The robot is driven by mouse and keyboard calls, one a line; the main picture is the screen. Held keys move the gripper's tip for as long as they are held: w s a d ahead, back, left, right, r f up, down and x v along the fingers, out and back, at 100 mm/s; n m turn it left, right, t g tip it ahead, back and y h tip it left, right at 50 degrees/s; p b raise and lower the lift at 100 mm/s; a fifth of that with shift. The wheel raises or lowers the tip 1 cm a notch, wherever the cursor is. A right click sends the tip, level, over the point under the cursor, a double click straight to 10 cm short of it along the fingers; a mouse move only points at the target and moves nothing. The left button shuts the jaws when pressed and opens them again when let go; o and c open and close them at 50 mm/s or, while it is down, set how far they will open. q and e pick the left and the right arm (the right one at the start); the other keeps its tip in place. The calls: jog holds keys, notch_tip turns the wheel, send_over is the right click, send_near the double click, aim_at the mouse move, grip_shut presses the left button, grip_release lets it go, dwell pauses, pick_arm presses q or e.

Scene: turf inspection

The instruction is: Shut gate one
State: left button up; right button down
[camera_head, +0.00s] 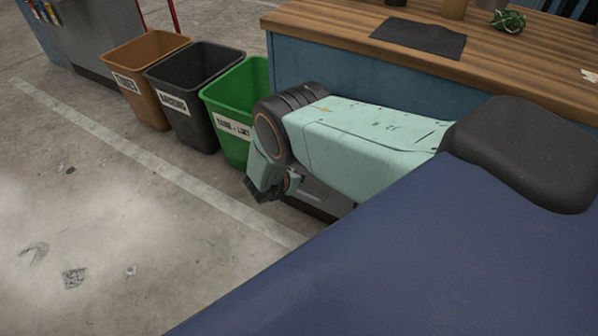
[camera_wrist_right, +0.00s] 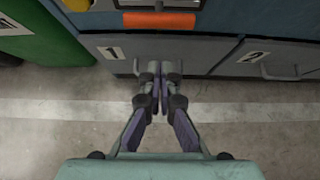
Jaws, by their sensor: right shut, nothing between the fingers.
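Gate one is the grey door (camera_wrist_right: 112,58) marked "1" in the right wrist view. It looks flush or nearly flush with the front around it; I cannot tell whether a small gap is left. My right gripper (camera_wrist_right: 160,86) is in front of the door's lower middle, fingers together and empty. The fingers hide part of the door and its handle; I cannot tell whether they touch it. In the head view my right gripper (camera_head: 268,192) hangs low beside the green bin, with part of a grey panel showing below my arm. My left gripper is not in view.
A green bin (camera_head: 233,140), a black bin (camera_head: 190,118) and a brown bin (camera_head: 150,85) stand left of the wooden-topped counter (camera_head: 320,22). The door marked "2" (camera_wrist_right: 278,58) adjoins gate one on the right.

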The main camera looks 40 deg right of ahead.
jog(key=p+v, duration=0.5)
jog(key=v, duration=0.5)
jog(key=shift+w, duration=0.1)
